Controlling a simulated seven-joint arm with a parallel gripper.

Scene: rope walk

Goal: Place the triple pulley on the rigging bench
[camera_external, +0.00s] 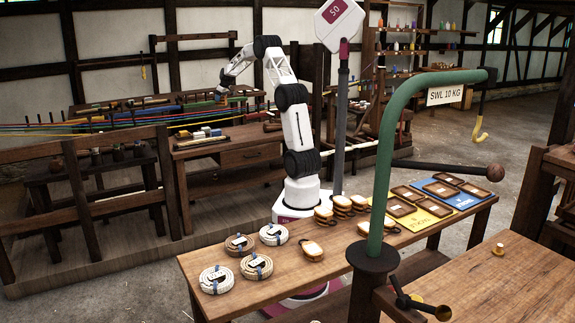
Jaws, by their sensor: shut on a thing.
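My gripper (221,96) is at the far left end of my arm, pointing down over the back benches near the coloured ropes. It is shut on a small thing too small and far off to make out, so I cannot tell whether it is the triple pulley. I cannot tell which bench is the rigging bench.
Rope coils (215,279) lie at the long bench's left end. Flat blocks lie on a yellow mat (433,206) and a blue mat (461,201). A green crane post (382,170) with a hook stands in front. A drawer desk (222,156) stands behind, coloured ropes (120,122) beyond.

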